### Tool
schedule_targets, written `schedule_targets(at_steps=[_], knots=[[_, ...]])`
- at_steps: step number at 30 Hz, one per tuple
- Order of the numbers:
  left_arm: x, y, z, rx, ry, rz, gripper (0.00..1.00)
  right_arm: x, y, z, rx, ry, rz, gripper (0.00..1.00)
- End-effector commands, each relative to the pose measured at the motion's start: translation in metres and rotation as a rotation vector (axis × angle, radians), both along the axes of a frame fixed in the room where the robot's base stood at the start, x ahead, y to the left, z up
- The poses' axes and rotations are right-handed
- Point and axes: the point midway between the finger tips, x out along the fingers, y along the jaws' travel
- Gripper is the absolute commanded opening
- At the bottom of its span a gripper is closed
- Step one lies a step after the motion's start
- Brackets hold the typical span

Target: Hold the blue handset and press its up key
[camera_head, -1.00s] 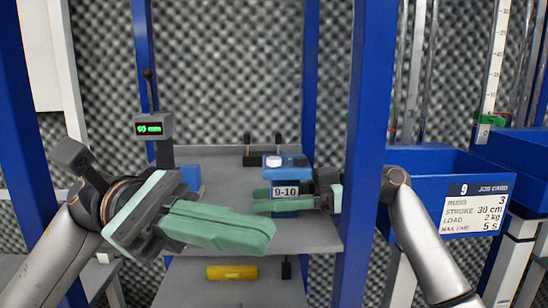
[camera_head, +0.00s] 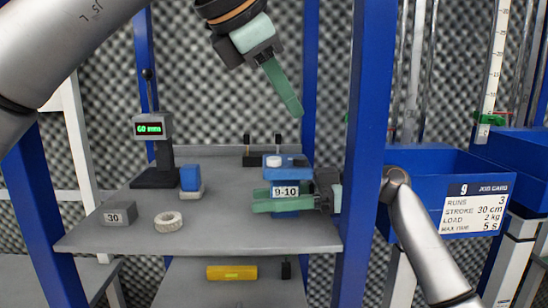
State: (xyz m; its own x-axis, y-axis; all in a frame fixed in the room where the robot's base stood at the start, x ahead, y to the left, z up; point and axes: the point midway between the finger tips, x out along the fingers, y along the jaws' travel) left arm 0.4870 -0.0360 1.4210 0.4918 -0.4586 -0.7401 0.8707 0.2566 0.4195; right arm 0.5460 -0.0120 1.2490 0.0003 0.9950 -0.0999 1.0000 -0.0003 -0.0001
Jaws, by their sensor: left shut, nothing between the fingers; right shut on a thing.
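A blue handset-like body (camera_head: 287,176) with a white round piece on its top and a "9-10" label on its front is at the right part of the grey shelf. My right gripper (camera_head: 262,201) comes in from the right and is shut on it, its green fingers across the body below the label. I cannot make out an up key mark. My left gripper (camera_head: 295,108) is shut and empty, high above the blue body, its green fingers pointing down and slightly right, clear of it.
Blue posts (camera_head: 367,150) frame the shelf. A yellow bar (camera_head: 232,272) lies below.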

Motion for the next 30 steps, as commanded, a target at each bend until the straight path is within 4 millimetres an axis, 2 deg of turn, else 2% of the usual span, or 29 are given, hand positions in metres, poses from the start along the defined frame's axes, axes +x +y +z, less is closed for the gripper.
schedule_targets(at_steps=[1, 4, 10, 23, 30], knots=[[0.002, 0.006, 0.012, 0.013, -0.029, 0.064, 0.0, 0.0, 0.0, 0.0, 0.001, 0.0, 0.0, 0.16], [0.006, 0.017, 0.029, 0.026, -0.066, 0.166, 0.0, 0.0, 0.0, 0.0, 0.001, 0.0, 0.0, 0.16], [0.009, 0.026, 0.043, 0.031, -0.096, 0.249, 0.0, 0.0, 0.0, 0.0, 0.001, -0.001, 0.0, 0.16], [0.009, 0.026, 0.039, 0.031, -0.095, 0.247, 0.0, 0.0, 0.0, 0.001, 0.001, -0.001, 0.0, 0.16], [0.009, 0.026, 0.015, 0.032, -0.095, 0.244, 0.0, 0.0, 0.0, 0.001, 0.001, -0.001, 0.0, 0.16]])
